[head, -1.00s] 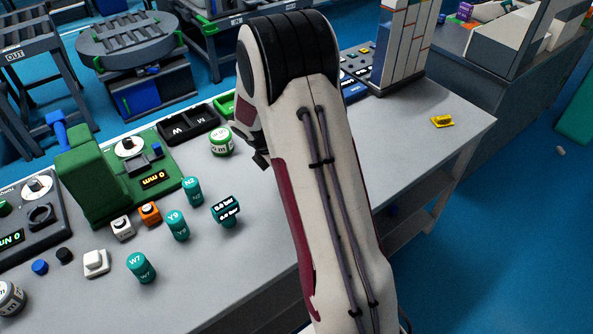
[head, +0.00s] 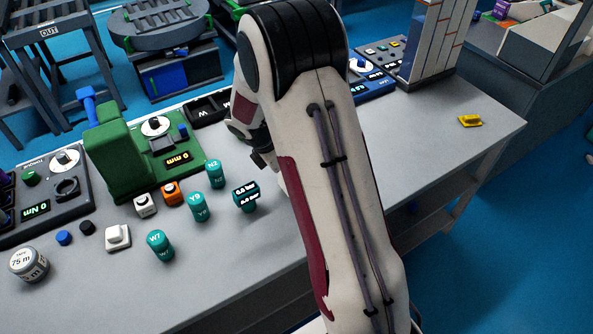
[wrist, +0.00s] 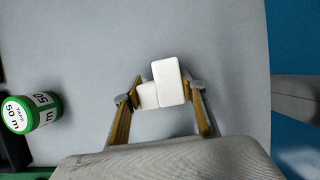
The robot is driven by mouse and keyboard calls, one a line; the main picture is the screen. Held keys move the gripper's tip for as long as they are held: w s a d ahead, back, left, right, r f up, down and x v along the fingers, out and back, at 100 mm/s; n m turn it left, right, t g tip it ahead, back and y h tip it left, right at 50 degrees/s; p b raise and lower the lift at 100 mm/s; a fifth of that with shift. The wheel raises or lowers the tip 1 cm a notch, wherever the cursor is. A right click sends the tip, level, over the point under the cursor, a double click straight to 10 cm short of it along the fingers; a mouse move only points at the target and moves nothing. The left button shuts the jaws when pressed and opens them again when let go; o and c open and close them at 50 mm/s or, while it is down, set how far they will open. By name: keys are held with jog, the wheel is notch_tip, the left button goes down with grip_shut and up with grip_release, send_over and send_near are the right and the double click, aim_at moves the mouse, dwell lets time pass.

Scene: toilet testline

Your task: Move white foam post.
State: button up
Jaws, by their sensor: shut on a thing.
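My gripper (wrist: 163,95) has its two tan-padded fingers closed on a white foam post (wrist: 168,82) in the wrist view. The post shows as a larger rounded white block with a smaller white part at its left, both between the fingers. Grey bench surface shows around it; I cannot tell whether the post touches the bench. In the head view my arm covers the post and most of the gripper.
A green-and-white tape roll (wrist: 31,112) is left of the gripper. Teal cylinders (head: 160,246), a white button block (head: 118,238) and a green press (head: 118,155) stand on the bench's left. A yellow piece (head: 470,120) lies on the clear right end.

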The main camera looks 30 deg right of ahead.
jog(key=shift+a, duration=0.25)
jog(key=o, duration=1.1)
jog(key=shift+r, duration=0.1)
jog(key=shift+v, duration=5.95)
jog(key=shift+m, duration=0.3)
